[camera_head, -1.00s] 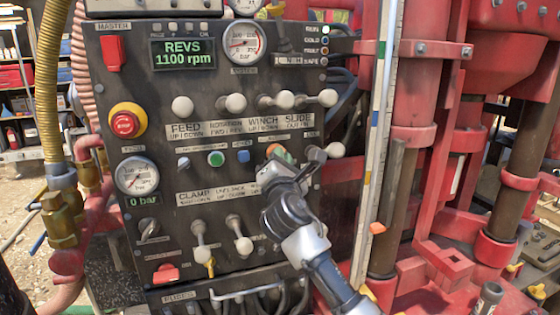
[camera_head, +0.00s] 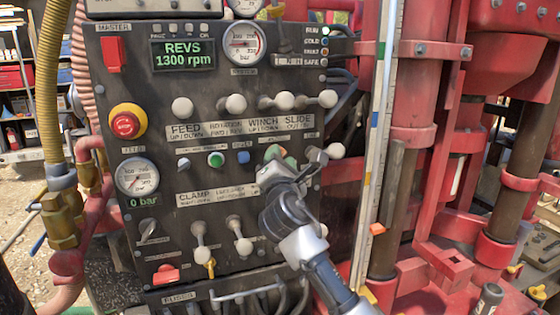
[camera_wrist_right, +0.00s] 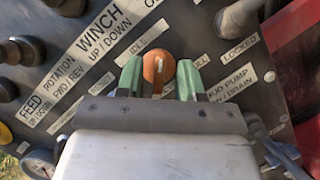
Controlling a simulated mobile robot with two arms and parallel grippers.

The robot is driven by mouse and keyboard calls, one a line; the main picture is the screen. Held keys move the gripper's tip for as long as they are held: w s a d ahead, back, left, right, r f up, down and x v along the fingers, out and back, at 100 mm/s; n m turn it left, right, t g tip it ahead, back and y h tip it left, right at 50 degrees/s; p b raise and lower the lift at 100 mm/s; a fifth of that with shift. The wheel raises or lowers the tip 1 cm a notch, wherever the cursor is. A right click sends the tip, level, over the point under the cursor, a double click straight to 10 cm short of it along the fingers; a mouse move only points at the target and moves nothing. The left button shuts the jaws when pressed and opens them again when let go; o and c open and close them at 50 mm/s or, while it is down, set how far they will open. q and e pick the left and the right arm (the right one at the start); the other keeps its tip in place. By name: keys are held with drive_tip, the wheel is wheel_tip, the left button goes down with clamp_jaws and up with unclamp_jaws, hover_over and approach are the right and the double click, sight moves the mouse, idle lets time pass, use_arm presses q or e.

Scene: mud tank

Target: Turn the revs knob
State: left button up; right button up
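The revs knob (camera_wrist_right: 159,66) is a round orange knob with a white pointer mark, between labels that read IDLE and, partly hidden, what looks like FULL. My right gripper (camera_wrist_right: 159,80) has its two green fingertips on either side of the knob, close against it. In the head view my right gripper (camera_head: 281,157) reaches the panel at the right of the middle row and mostly hides the knob. The revs display (camera_head: 183,54) reads 1300 rpm. My left gripper is out of view.
The dark control panel (camera_head: 140,85) carries several white-knobbed levers (camera_head: 235,104) above the knob. A grey lever (camera_head: 318,155) stands close to the right of the gripper. A red emergency button (camera_head: 124,124) is at the left. A red mast (camera_head: 412,100) rises at the right.

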drive_tip(key=shift+s, duration=0.1)
drive_tip(key=b+v, duration=0.3)
drive_tip(key=v, duration=0.6)
drive_tip(key=shift+s+f, duration=0.15)
drive_tip(key=shift+s, duration=0.1)
drive_tip(key=shift+s+f+b, duration=0.1)
drive_tip(key=shift+s+b, duration=0.25)
drive_tip(key=shift+s, duration=0.2)
